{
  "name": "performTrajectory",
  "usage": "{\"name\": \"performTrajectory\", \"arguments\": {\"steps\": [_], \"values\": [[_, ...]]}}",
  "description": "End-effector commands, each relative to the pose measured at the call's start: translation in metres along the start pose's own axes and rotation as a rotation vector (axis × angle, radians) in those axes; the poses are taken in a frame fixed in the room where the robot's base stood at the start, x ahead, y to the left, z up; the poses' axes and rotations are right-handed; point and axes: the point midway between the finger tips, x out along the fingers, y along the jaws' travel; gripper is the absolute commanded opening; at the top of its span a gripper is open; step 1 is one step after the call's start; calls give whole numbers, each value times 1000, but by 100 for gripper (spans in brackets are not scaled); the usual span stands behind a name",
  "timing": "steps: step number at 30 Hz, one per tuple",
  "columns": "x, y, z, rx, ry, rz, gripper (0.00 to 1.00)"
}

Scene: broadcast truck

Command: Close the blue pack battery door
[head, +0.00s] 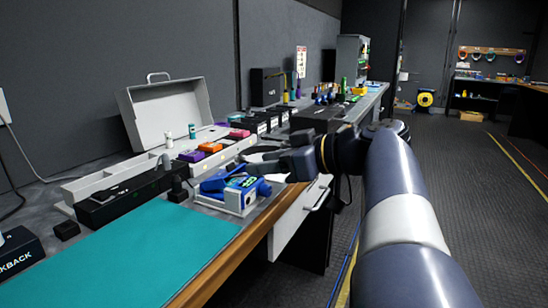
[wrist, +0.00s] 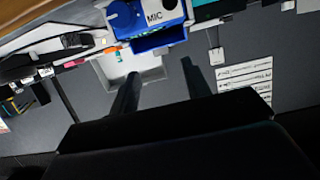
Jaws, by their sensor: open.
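The blue pack (head: 238,188) sits in a white stand (head: 243,207) on the bench, near the front edge beside the teal mat. A blue flap, which looks like its battery door (wrist: 160,40), hangs open from the pack in the wrist view, where the pack's blue face with a knob (wrist: 122,14) and a white MIC label show at the top. My gripper (head: 262,165) is just behind and above the pack in the head view. In the wrist view its two dark fingers (wrist: 160,80) are spread and empty, with the flap beyond them. Contact with the flap cannot be told.
A teal mat (head: 130,255) covers the near bench. A black power strip (head: 125,195) and a long grey tray with coloured blocks lie behind the pack. An open grey case (head: 165,112) stands against the wall. A drawer handle (head: 318,198) juts from the bench front. The aisle floor is clear.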

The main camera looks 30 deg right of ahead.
Motion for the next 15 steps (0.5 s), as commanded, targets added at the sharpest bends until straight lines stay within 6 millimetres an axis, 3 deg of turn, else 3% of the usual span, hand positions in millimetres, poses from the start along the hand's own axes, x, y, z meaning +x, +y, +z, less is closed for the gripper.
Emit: {"name": "performTrajectory", "arguments": {"steps": [15], "values": [[-37, 0, -1, -1, 2, 2, 45]]}}
